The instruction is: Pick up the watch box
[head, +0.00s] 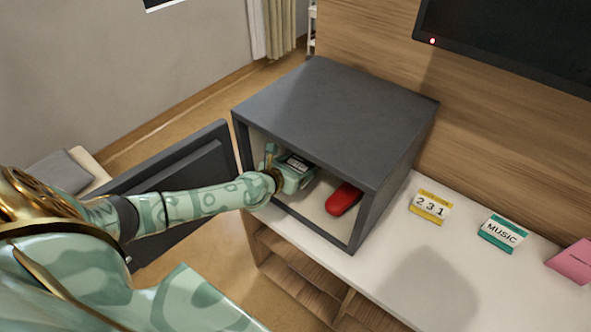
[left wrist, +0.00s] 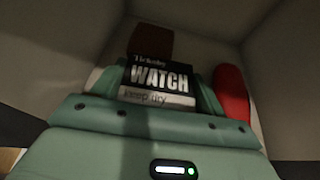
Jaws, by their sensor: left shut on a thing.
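The watch box (head: 297,162) is a small dark box with a white-lettered WATCH label, inside an open dark grey safe (head: 335,110). It also shows in the left wrist view (left wrist: 160,78), between my two green fingers. My left gripper (head: 291,170) reaches in through the safe's open front and is shut on the watch box. The fingers hide the box's sides, and its underside is hidden, so I cannot tell whether it touches the safe floor. My right gripper is not in view.
A red rounded object (head: 343,198) lies in the safe, right of the box. A brown object (left wrist: 152,42) is behind the box. The safe door (head: 180,190) stands open at left. A yellow 231 card (head: 430,206), a MUSIC card (head: 502,233) and a pink object (head: 573,262) stand on the white top.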

